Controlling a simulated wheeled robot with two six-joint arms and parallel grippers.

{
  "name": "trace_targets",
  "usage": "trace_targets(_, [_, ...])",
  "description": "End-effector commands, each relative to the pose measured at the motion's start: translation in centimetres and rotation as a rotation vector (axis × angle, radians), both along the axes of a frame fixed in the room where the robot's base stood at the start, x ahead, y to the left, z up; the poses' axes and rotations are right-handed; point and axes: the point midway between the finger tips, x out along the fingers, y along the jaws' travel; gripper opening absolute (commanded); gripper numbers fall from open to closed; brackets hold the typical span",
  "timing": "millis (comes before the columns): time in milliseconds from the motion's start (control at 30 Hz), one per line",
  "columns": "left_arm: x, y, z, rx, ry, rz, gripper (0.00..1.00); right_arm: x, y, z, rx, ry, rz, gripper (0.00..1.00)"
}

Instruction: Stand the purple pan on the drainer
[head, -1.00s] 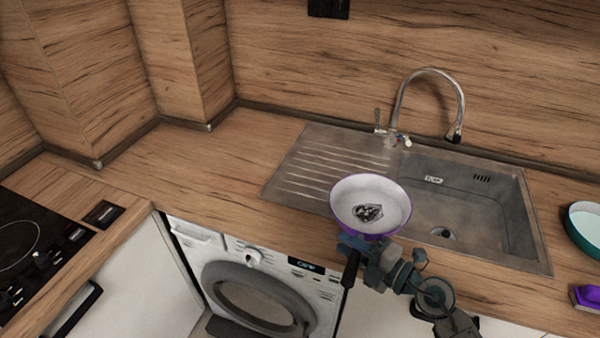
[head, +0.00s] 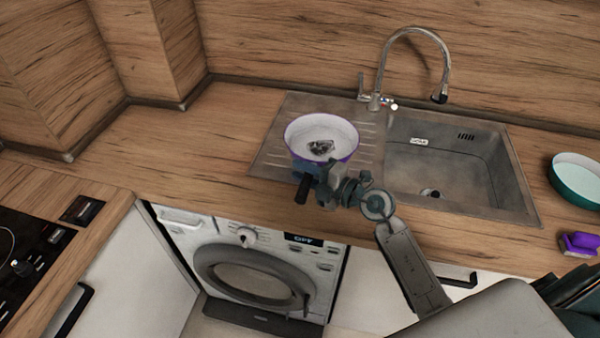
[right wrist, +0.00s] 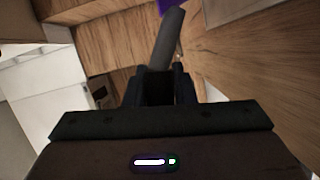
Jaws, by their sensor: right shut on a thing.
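The purple pan (head: 321,138) has a white inside with a dark mark in it, and a purple rim. In the head view it is over the ribbed drainer (head: 270,152), left of the sink bowl, with its inside facing up and toward me. My right gripper (head: 308,176) is shut on the pan's dark handle (head: 302,190) at the near side. In the right wrist view the handle (right wrist: 168,38) rises from between the fingers, with a bit of purple at the top. I cannot tell whether the pan touches the drainer. My left gripper is not in view.
The sink bowl (head: 440,165) and curved tap (head: 412,40) are right of the drainer. A teal bowl-like pan (head: 577,183) and a purple sponge-like item (head: 580,243) are at the far right. The counter left of the drainer is clear. The hob (head: 25,245) is at the left.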

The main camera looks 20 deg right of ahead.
Motion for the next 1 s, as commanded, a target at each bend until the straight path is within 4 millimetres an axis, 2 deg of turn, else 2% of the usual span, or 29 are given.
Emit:
trace_targets(100, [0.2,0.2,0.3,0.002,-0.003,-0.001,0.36,1.8,-0.1,0.1,0.001,-0.004,-0.001,0.00])
trace_targets(200, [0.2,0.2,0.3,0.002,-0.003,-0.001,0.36,2.4,-0.1,0.0,0.000,-0.005,0.000,0.00])
trace_targets(500, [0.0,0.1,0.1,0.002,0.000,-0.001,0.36,2.4,-0.1,-3.4,-0.002,-0.001,-0.001,0.00])
trace_targets(867, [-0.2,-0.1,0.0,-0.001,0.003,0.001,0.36,2.4,-0.1,-3.8,-0.001,-0.003,-0.001,0.00])
trace_targets(900, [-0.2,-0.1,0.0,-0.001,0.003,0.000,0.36,2.4,-0.1,-4.0,-0.002,0.000,-0.002,0.27])
trace_targets(1000, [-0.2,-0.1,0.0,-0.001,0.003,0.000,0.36,2.4,-0.1,-3.9,-0.002,0.000,-0.002,0.45])
